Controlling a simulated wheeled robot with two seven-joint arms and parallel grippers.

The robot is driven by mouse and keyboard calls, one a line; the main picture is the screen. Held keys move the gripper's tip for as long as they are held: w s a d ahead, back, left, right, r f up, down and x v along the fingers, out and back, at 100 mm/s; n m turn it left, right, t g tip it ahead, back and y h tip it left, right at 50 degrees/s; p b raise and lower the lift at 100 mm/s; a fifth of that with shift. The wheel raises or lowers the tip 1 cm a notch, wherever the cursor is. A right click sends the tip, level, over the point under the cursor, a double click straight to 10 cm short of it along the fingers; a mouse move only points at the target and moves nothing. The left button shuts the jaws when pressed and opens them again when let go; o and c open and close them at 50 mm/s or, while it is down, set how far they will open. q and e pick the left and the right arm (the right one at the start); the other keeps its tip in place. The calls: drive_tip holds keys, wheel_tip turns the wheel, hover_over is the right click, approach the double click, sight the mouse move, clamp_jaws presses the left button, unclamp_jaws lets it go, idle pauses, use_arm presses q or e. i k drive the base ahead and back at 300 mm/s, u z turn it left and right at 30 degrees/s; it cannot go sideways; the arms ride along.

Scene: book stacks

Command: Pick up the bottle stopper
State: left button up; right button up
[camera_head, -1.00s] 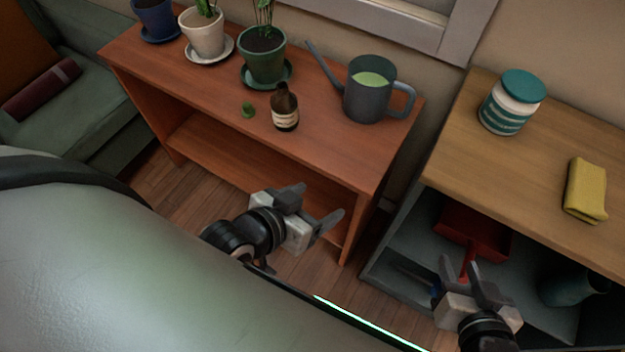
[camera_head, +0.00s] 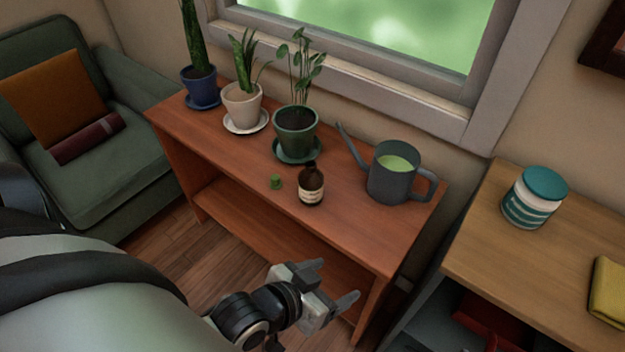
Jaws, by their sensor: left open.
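A small green bottle stopper (camera_head: 276,182) lies on the reddish wooden shelf table (camera_head: 232,170), just left of a brown bottle (camera_head: 311,186) with a pale label. The bottle stands upright and the stopper is apart from it. My left gripper (camera_head: 335,283) is open and empty. It is in front of the table, nearer to me, below and to the right of the stopper in the picture. My right gripper is out of the picture.
A grey watering can (camera_head: 392,180) stands right of the bottle. Potted plants, the nearest in a green pot (camera_head: 296,134), stand behind the stopper. A wooden cabinet (camera_head: 480,235) with a teal-lidded jar (camera_head: 535,198) is at right. The tabletop front left is clear.

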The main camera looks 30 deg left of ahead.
sight(275, 182)
drive_tip(key=u, duration=1.35)
